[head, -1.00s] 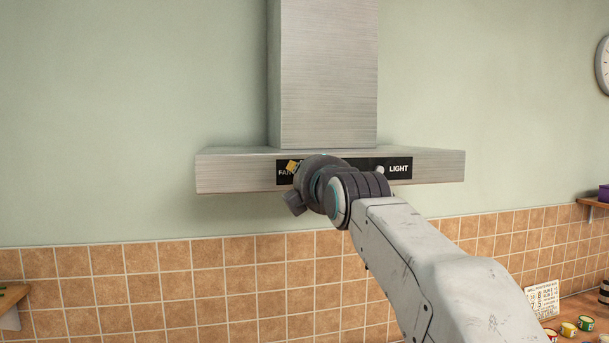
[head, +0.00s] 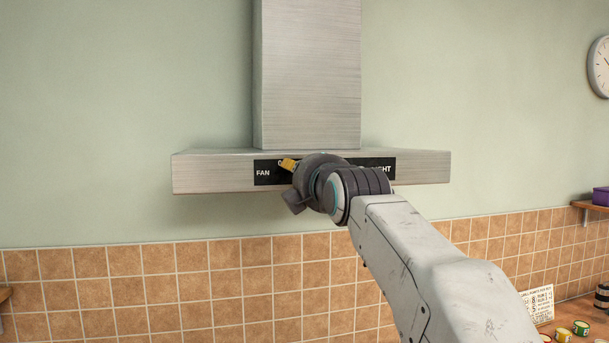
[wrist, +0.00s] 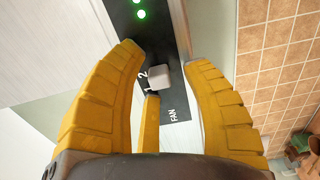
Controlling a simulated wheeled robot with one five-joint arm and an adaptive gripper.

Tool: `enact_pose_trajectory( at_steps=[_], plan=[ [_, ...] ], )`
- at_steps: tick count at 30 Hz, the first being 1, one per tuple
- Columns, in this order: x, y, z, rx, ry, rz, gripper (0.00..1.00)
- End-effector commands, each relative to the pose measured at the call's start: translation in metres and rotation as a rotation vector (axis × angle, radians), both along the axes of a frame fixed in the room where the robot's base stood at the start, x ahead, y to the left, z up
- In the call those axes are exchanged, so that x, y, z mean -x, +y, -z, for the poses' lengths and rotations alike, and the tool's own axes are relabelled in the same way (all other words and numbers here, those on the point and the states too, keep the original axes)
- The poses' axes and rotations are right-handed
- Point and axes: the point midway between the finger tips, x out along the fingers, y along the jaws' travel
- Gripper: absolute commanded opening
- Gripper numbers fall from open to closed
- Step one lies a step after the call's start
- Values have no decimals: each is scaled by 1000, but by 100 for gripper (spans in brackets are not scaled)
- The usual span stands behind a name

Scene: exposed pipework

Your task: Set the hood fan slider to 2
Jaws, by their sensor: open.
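The range hood (head: 215,172) has a black control panel (head: 270,178) on its front edge, with FAN at the left and LIGHT partly hidden at the right. In the wrist view, the grey square fan slider knob (wrist: 158,77) appears beside the printed 2, with the 1 just below. The viewing angle makes its exact setting uncertain. My gripper (wrist: 165,75) is open, its yellow fingers spread on both sides of the knob, with a third finger below it. I see no clear contact. In the head view, my wrist hides the slider; one yellow fingertip (head: 287,164) shows at the panel.
Two green lights (wrist: 140,9) glow on the panel above the knob in the wrist view. A tiled wall (head: 150,290) lies below the hood. A counter with several small cans (head: 572,328) and a sign (head: 538,305) is at the lower right.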

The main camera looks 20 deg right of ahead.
Motion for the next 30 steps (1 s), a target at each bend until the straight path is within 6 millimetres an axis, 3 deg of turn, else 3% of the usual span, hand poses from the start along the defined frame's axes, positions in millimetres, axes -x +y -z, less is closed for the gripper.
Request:
enact_pose_trajectory(
  at_steps=[11,30],
  plan=[
    [7,0,-1,0,-2,0,44],
    [98,0,-1,0,-2,-2,44]
  ],
)
